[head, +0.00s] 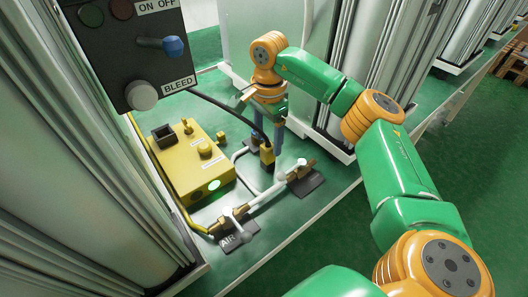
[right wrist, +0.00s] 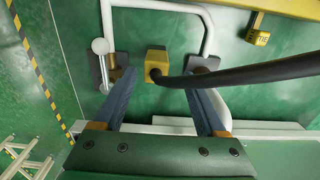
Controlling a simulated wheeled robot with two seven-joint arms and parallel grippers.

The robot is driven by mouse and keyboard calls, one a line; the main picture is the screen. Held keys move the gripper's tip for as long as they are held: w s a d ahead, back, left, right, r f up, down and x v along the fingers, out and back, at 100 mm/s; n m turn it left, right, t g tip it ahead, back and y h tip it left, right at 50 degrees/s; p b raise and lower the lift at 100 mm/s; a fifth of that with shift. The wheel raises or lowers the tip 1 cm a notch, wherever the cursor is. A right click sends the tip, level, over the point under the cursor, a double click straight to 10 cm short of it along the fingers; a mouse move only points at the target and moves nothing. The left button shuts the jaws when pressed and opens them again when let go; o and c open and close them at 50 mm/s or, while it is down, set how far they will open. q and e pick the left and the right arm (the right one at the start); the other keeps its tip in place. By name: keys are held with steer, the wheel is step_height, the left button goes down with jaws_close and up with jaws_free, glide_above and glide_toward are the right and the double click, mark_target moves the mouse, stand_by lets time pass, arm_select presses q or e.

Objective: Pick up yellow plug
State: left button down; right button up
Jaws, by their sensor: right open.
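The yellow plug (head: 267,154) is a small block on the end of a black cable (head: 225,108) in the head view. In the right wrist view the plug (right wrist: 156,62) shows between the two blue fingers, nearer the left one, with a gap on each side. My right gripper (head: 269,163) is open and points down around the plug; its fingers (right wrist: 160,76) are spread in the wrist view. I cannot tell whether the fingertips reach the plug's depth. My left gripper is not in view.
A yellow box (head: 190,165) with a lit green button stands left of the gripper. White pipes with brass valves (head: 231,216) run near the plug, beside an AIR label. A dark BLEED panel (head: 125,50) hangs at upper left. Tall columns flank the green floor plate.

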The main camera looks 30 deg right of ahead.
mark_target(268, 145)
steer(key=f, duration=0.4)
steer(key=shift+s+a+f, duration=0.15)
steer(key=shift+s, duration=0.1)
jaws_close()
